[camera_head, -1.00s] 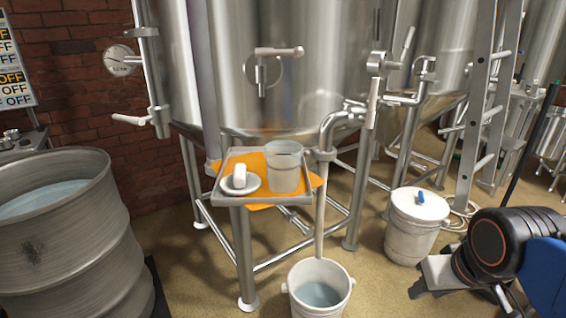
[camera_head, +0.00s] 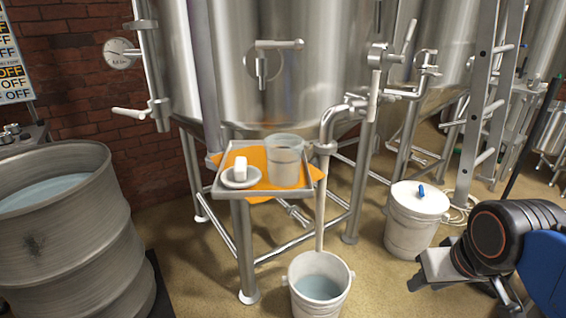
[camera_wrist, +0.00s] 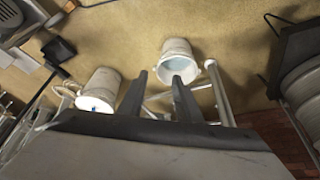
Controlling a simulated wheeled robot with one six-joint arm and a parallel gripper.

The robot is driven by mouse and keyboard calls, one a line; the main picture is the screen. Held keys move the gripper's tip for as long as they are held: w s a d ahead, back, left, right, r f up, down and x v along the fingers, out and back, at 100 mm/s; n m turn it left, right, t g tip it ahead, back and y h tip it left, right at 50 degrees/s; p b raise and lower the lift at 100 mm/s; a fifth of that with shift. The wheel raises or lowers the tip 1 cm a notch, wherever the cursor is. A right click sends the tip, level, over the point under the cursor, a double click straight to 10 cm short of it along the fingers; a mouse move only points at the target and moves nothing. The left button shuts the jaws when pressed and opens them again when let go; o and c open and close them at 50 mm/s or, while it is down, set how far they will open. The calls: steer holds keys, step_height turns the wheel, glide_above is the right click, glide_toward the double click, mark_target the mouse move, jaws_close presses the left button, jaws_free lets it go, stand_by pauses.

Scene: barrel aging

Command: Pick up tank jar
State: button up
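The tank jar (camera_head: 284,162) is a clear, upright cup-like vessel. It stands on the right side of a small metal tray (camera_head: 262,195) fixed in front of the big steel tank, beside a small dish with a white block. My gripper shows in the wrist view (camera_wrist: 159,77) with its two dark fingers apart and nothing between them. In the head view my arm is at the lower right, well away from the jar. I cannot make out the jar in the wrist view.
A white bucket of water (camera_head: 319,285) stands on the floor below the tray, under a pipe. A lidded white bucket (camera_head: 415,225) is to its right. A large metal barrel (camera_head: 65,240) is at left. A ladder (camera_head: 484,110) stands at right. An orange mat (camera_head: 315,173) lies under the dishes.

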steer(key=o, duration=1.4)
steer(key=shift+w+a+r+n, duration=0.2)
steer(key=shift+w+r, duration=0.2)
steer(key=shift+r, duration=0.2)
steer(key=shift+w+a+r+n, duration=0.1)
steer(key=shift+w+a+r, duration=0.1)
steer(key=shift+w+r, duration=0.3)
step_height(320, 180, up, 32)
steer(key=n+g, duration=0.5)
steer(key=n, duration=0.8)
glide_above(284, 159)
steer(key=w, duration=0.4)
steer(key=f, duration=1.1)
steer(key=shift+s+a+f, duration=0.15)
steer(key=shift+a+f, duration=0.1)
steer(key=shift+a, duration=0.05)
steer(key=shift+w+d+f, duration=0.15)
steer(key=shift+f, duration=1.2)
steer(key=shift+w+d+f, duration=0.15)
steer(key=shift+f, duration=1.2)
